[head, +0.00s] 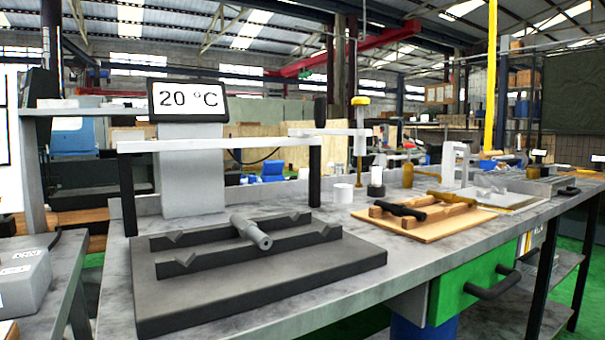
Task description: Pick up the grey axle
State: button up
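The grey axle (251,231) is a short stepped cylinder. It lies across the two notched rails of a dark grey fixture plate (190,310) on the workbench. Its near end points toward the front right, and its far end rests near the back rail. Other V-notches on the rails are empty. My gripper is not in the head view.
A white-topped frame with black posts (315,172) stands behind the fixture, with a "20 °C" display (188,101). To the right, a wooden board (425,222) holds dark and brass-coloured shafts. A green drawer (470,290) with a black handle sits under the bench (400,262).

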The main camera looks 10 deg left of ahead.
aim_at(248, 229)
jog(key=k, duration=0.65)
jog(key=z, duration=0.85)
jog(key=i, duration=1.45)
jog(key=u, duration=2.85)
